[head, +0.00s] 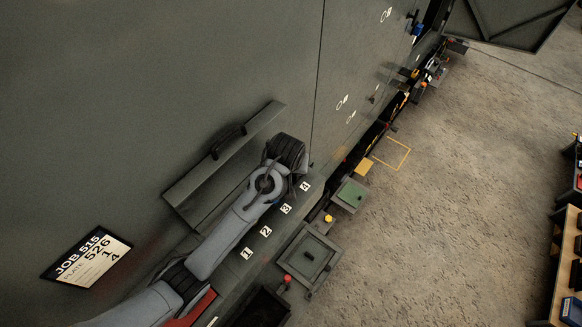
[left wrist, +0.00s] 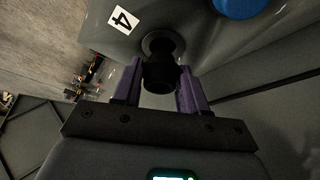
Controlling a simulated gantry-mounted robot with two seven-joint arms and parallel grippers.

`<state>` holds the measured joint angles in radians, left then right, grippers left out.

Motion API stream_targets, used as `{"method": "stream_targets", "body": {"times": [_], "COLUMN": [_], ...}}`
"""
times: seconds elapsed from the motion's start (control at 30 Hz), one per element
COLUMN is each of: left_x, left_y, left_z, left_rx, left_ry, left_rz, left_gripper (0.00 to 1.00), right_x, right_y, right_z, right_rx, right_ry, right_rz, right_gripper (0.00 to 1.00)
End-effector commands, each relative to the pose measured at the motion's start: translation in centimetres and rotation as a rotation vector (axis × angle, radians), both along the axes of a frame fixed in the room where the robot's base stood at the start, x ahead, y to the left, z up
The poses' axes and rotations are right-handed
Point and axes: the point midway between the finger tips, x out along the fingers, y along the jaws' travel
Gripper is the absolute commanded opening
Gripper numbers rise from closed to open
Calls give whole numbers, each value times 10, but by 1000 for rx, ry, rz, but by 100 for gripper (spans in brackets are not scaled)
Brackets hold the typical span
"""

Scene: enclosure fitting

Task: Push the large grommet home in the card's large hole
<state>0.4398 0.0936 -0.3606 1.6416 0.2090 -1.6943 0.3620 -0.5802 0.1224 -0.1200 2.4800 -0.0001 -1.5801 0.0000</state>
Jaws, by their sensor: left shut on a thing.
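My left gripper (left wrist: 161,66) has purple fingers on either side of a black round grommet (left wrist: 159,77) and is shut on it. The grommet's far end meets a dark round ring or hole (left wrist: 163,42) in the grey plate beside the label 4 (left wrist: 124,19). I cannot tell how deep it sits. In the head view my left arm reaches to the strip by label 4 (head: 305,186), and its wrist hides the grommet and the hole. The job card (head: 87,257) reads JOB 515, PLATE 526, 1 4. My right gripper is not in view.
A blue round thing (left wrist: 238,6) lies close to the hole. Labels 1 (head: 247,253), 2 (head: 266,231) and 3 (head: 286,209) line the strip. A shelf with a handle (head: 228,140) is behind my wrist.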

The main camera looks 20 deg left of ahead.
Motion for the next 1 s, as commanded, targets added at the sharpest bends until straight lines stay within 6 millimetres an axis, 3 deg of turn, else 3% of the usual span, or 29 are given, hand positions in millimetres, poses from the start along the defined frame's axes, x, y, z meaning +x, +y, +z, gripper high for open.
{"method": "stream_targets", "body": {"times": [1.0], "left_x": [0], "left_y": [0], "left_z": [-18], "left_rx": [0], "left_ry": [0], "left_rz": [0], "left_gripper": [14], "right_x": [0], "right_y": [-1], "right_z": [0], "right_rx": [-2], "right_ry": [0], "right_rz": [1], "right_gripper": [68]}}
